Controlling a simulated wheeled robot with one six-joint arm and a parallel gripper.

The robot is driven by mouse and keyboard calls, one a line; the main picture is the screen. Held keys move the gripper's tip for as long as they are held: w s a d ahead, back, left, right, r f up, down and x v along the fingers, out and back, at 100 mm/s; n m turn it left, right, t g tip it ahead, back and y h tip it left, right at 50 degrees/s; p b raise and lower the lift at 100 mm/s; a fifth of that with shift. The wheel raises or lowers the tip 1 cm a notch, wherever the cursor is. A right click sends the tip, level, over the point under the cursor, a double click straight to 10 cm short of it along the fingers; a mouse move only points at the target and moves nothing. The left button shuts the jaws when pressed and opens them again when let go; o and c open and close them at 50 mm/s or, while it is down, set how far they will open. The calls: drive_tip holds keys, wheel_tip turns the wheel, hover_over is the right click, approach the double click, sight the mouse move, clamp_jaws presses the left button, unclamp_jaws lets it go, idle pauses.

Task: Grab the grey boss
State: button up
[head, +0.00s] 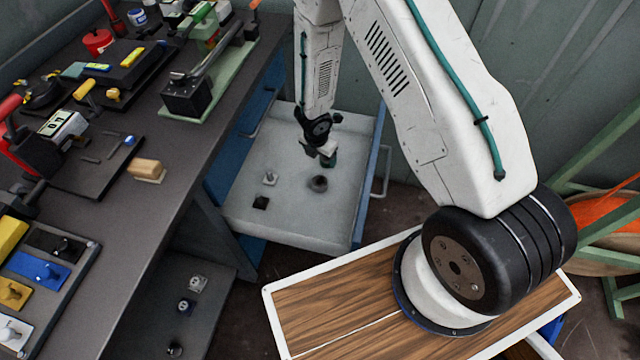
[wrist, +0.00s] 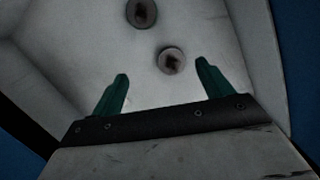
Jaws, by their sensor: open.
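A round grey piece that looks like the grey boss (head: 318,183) lies on the floor of the open pale drawer (head: 290,222) in the head view. My gripper (head: 328,160) is above the drawer, just behind that piece in the picture. In the wrist view my gripper (wrist: 160,88) is open, its two green fingers apart with nothing held between them. A small round grey piece with a dark centre (wrist: 172,60) shows ahead of the gap between the fingers. A second, darker ring-like piece (wrist: 142,12) is at the top edge. I cannot tell which of these two is the boss.
The drawer walls enclose the gripper. A crowded dark workbench (head: 190,140) stands at left. A wood-topped surface (head: 330,310) is in front.

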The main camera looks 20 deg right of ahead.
drive_tip(key=n, duration=0.2)
hover_over(320, 181)
drive_tip(key=s, duration=0.1)
drive_tip(key=shift+g+y, duration=0.3)
drive_tip(key=shift+g, duration=0.1)
drive_tip(key=f, duration=0.6)
drive_tip(key=shift+s+a+f, duration=0.2)
drive_tip(key=shift+a+f, duration=0.1)
drive_tip(key=shift+a, duration=0.1)
drive_tip(key=f, duration=0.4)
drive_tip(key=w+f, duration=0.1)
drive_tip(key=f, duration=0.1)
drive_tip(key=shift+d+f, duration=0.15)
drive_tip(key=shift+d, duration=0.15)
drive_tip(key=shift+w, duration=0.1)
drive_tip(key=c, duration=1.5)
drive_tip(key=shift+r, duration=5.05)
